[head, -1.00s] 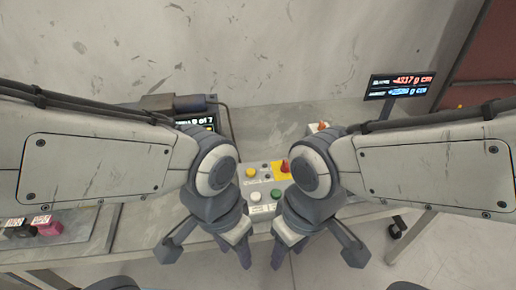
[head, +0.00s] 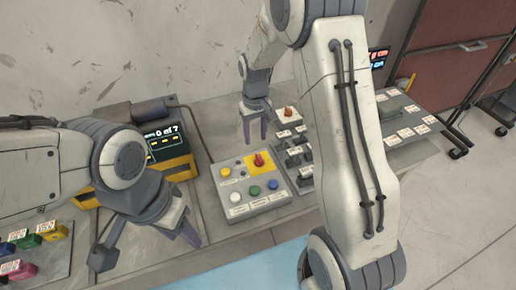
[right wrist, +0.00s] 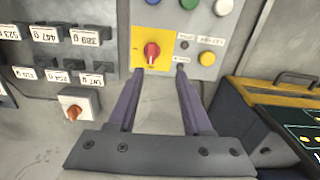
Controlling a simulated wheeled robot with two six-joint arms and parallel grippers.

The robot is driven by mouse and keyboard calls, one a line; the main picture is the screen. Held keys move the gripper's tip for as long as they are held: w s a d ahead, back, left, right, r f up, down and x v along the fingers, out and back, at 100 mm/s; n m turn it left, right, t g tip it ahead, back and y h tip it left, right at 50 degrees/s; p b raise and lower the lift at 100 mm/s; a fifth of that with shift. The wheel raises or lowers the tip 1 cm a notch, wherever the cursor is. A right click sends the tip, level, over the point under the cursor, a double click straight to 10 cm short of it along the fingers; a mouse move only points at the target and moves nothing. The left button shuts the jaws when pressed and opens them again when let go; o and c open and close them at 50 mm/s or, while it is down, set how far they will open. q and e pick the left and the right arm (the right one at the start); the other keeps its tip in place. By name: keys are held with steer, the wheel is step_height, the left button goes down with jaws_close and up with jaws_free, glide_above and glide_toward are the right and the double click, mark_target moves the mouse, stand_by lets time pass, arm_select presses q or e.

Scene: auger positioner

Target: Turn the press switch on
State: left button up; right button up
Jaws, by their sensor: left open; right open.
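A grey control box (head: 250,192) carries a red rotary knob (head: 258,159) on a yellow plate, with yellow, white, green and blue buttons. The red knob (right wrist: 152,52) shows in the right wrist view just beyond the left fingertip. A separate small white box (head: 291,119) bears an orange-red knob (head: 288,111). I cannot read which one is the press switch. My right gripper (head: 256,138) is open and empty, above the back of the control box, apart from both knobs. My left gripper (head: 186,230) is open and empty at the table's front, left of the control box.
Labelled dark weights (head: 296,157) stand right of the control box. A yellow-and-black display unit (head: 178,168) reading "0 of 7" stands to its left. Coloured labelled blocks (head: 38,232) lie at the far left. Bare table shows behind the control box.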

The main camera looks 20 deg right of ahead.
mark_target(259, 157)
steer(key=f, duration=0.3)
steer(key=d+f+p, duration=0.1)
steer(key=f, duration=0.3)
steer(key=f+p, duration=0.1)
steer(key=f, duration=0.3)
steer(key=shift+w+d+f, duration=0.25)
steer(key=shift+w+d, duration=0.05)
steer(key=shift+w, duration=0.1)
jaws_close()
